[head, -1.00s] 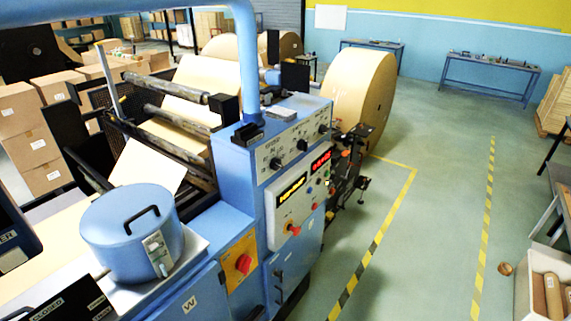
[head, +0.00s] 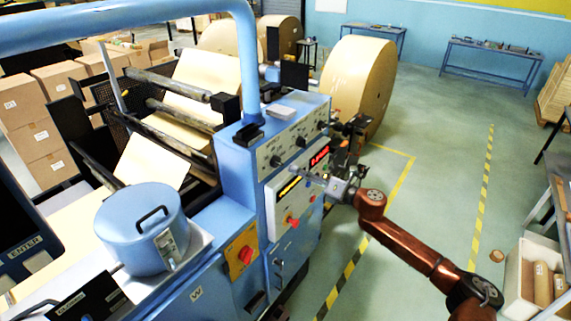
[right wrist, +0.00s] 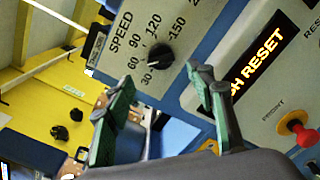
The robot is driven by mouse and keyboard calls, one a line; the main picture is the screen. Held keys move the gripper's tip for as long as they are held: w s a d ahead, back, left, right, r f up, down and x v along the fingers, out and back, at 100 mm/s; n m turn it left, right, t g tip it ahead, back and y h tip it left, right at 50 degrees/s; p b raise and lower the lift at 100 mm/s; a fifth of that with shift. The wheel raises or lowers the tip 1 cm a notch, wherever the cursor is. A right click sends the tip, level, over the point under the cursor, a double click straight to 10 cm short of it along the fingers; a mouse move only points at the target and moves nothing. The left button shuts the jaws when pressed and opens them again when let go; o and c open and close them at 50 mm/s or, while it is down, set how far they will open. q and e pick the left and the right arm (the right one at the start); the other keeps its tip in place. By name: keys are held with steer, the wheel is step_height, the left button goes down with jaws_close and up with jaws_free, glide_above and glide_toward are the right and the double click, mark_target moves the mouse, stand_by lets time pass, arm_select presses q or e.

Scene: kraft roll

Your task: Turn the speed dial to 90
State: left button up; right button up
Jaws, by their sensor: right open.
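In the head view the leftmost black knob (head: 276,161) on the machine's upper panel looks like this dial. My right gripper (right wrist: 160,80) is open and empty; its green-padded fingers spread below the dial in the wrist view, apart from it. In the head view the right gripper (head: 318,175) hangs before the machine's front. My left gripper is not in view.
More black knobs (head: 301,143) sit on the same panel. A blue pipe (head: 243,60) rises beside the panel.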

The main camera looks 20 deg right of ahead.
mark_target(282, 164)
steer(key=p+x, duration=0.1)
steer(key=x, duration=0.4)
steer(key=shift+w+a+p, duration=0.1)
steer(key=shift+w+p, duration=0.15)
steer(key=shift+p, duration=0.05)
steer(key=shift+x, duration=0.8)
steer(key=shift+f, duration=0.1)
steer(key=c, duration=1.2)
